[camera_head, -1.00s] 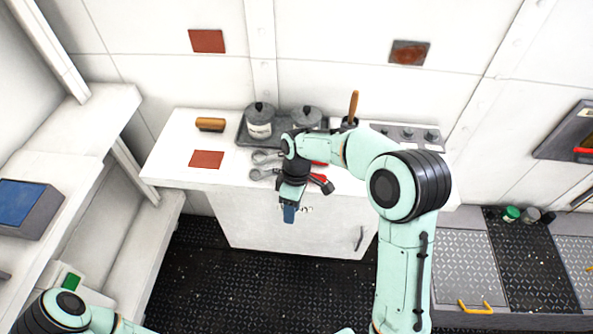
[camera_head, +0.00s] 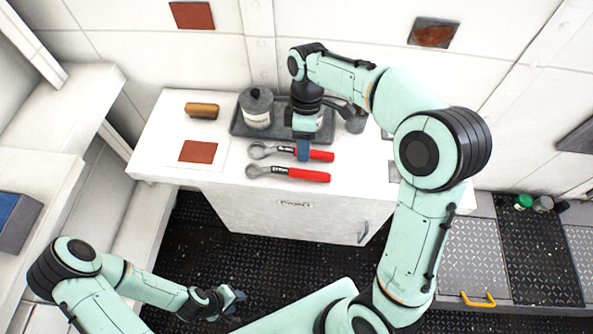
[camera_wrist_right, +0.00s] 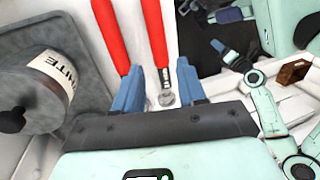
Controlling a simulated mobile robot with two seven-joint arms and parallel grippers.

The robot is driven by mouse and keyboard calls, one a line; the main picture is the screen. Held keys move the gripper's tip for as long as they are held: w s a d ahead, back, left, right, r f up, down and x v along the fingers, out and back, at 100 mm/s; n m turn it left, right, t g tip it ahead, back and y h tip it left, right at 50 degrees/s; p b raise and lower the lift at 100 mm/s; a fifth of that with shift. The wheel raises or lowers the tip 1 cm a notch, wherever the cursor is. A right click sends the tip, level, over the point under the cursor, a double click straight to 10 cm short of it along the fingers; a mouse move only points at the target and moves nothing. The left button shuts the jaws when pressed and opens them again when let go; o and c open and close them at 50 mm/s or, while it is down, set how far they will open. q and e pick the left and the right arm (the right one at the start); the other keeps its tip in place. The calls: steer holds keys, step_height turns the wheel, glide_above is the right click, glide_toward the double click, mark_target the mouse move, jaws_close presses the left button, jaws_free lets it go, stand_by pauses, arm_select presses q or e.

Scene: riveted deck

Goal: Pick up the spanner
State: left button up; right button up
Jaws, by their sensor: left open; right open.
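Two spanners with red handles and grey ring heads lie side by side on the white counter: a back spanner (camera_head: 321,155) and a front spanner (camera_head: 308,175). My right gripper (camera_head: 303,152) is open and hangs over the back spanner's shaft, hiding part of it. In the right wrist view the open fingers (camera_wrist_right: 158,88) point at both spanners. The back spanner (camera_wrist_right: 111,35) passes behind the left finger, and the front spanner (camera_wrist_right: 155,35) shows between the fingers. Neither is gripped. My left gripper (camera_head: 232,300) is open and empty, low over the floor.
A brush (camera_head: 202,110) and a red-brown square (camera_head: 198,151) lie left. The counter's front edge is near the front spanner.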

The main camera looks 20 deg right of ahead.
mark_target(300, 170)
steer(key=x, duration=0.3)
steer(key=shift+f, duration=0.45)
steer(key=shift+a+b+x, duration=0.15)
steer(key=shift+b+x, duration=0.05)
steer(key=shift+x, duration=1)
steer(key=shift+a+b+x, duration=0.15)
steer(key=shift+x, duration=1.05)
steer(key=shift+w, duration=0.2)
jaws_close()
